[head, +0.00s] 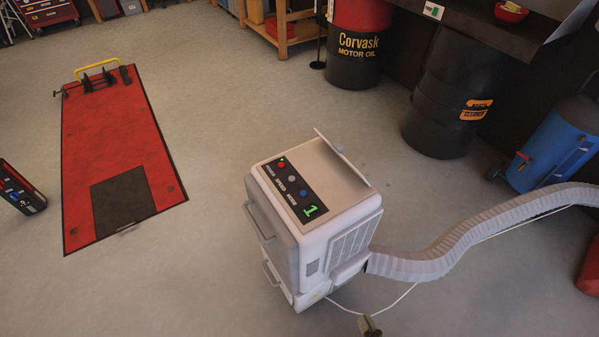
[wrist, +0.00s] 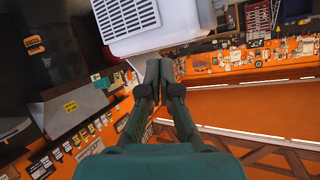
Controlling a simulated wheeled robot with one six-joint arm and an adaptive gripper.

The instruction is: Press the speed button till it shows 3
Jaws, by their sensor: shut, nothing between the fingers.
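The pale portable air unit (head: 318,235) stands upright on the floor in the middle of the head view. Its slanted top has a dark panel with a red button (head: 281,163), a grey button (head: 292,178) and a blue button (head: 303,193). Small labels run beside them; the middle one, by the grey button, seems to read speed. The green display (head: 314,210) shows 1. In the wrist view, my gripper (wrist: 159,72) is shut and empty, below a white grilled housing (wrist: 127,15). The buttons are not visible there. I cannot tell whether the fingertips touch the housing.
A ribbed hose (head: 470,232) and a thin white cable run from the unit to the right. A red lift platform (head: 115,150) lies at left. Oil drums (head: 358,55) and a blue tank (head: 553,148) stand behind. Floor between the lift and unit is clear.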

